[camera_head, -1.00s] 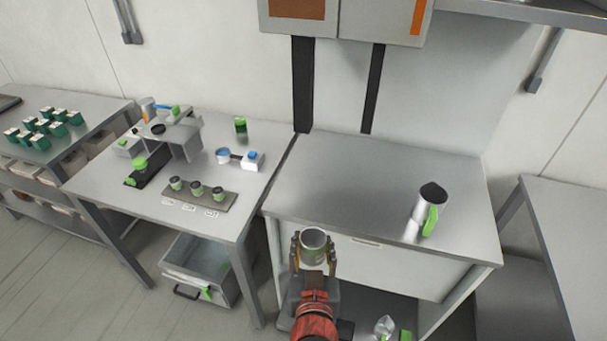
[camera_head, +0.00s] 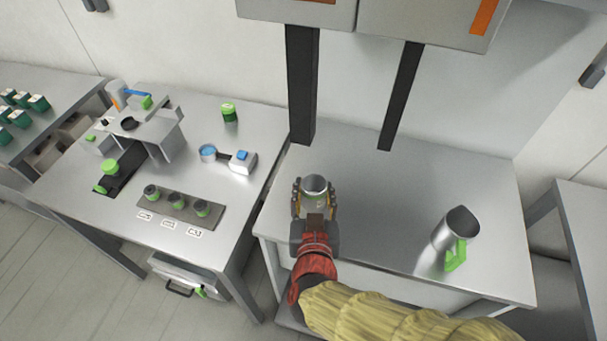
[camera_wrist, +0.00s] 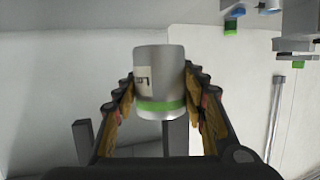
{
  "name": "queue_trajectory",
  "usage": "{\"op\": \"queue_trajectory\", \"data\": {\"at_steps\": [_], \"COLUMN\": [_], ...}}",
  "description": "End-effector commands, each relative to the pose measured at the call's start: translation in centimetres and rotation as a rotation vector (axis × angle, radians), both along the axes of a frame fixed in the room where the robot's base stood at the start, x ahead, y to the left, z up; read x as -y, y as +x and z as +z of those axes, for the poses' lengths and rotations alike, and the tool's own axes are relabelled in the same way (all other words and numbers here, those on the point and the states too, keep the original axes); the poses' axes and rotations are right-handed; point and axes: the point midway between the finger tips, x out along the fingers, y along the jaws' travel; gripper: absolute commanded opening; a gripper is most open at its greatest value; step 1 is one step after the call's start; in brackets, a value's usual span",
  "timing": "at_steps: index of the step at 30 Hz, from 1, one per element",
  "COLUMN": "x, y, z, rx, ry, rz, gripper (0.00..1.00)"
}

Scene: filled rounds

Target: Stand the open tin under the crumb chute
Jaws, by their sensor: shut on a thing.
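The open tin (camera_head: 314,186) is a small silver can, its mouth facing up in the head view. In the wrist view the tin (camera_wrist: 160,80) shows a green band and a partly visible white label. My gripper (camera_head: 314,200) is shut on it, a finger on each side. It is over the front left of the right-hand bench (camera_head: 385,215); I cannot tell whether the tin touches the top. Two dark uprights, a wide one (camera_head: 301,90) and a narrower one (camera_head: 402,95), come down from wall boxes behind it. I cannot tell which is the crumb chute.
A silver jug with a green handle (camera_head: 457,235) stands at the bench's right. The left bench holds a stand (camera_head: 150,118), a rack of small dark cups (camera_head: 165,205), a blue-and-white device (camera_head: 241,161) and a green-lidded jar (camera_head: 229,113). The bench middle is clear.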

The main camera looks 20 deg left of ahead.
Motion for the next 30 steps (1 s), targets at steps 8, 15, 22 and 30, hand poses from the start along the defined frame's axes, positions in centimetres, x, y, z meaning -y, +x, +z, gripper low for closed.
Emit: {"op": "queue_trajectory", "data": {"at_steps": [8,15,22,30], "x": [-3.1,-5.6,-6.8,-7.4], "y": [4.8,8.5,10.2,11.1], "z": [-3.2,-6.6,-8.8,-10.7], "rx": [-0.002,-0.003,-0.001,-0.001], "ry": [-0.002,-0.004,-0.002,-0.002], "rz": [-0.004,-0.001,-0.001,-0.001], "gripper": [0.12,0.12,0.12,0.12]}}
